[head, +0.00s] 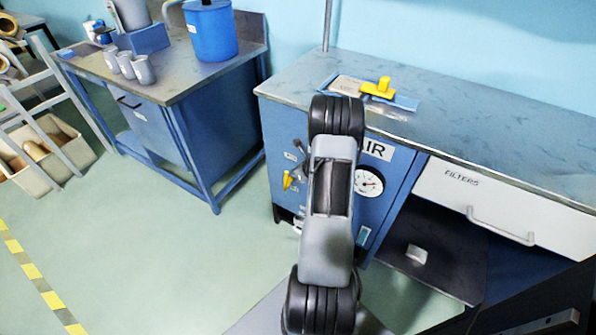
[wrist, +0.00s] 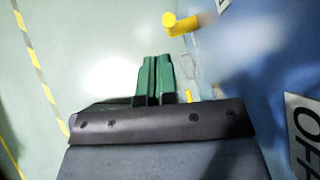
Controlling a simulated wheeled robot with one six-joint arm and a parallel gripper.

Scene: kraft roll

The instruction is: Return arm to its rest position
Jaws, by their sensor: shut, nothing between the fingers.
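My gripper (wrist: 156,78) shows in the wrist view as two green fingers side by side, shut with nothing between them. The fingers point toward the pale green floor beside a blue panel (wrist: 245,60). A yellow handle (wrist: 182,24) stands just beyond the fingertips, apart from them in the picture. In the head view my arm rises in front of the blue cabinet (head: 281,140) and covers part of it; the gripper itself cannot be made out there.
The cabinet carries a dial gauge (head: 368,182) and a small yellow lever (head: 288,181). A yellow-handled tool (head: 378,89) lies on the worktop (head: 480,120). A white FILTERS drawer (head: 505,205) is at right. A second bench (head: 190,75) holds cups and a blue drum (head: 210,32).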

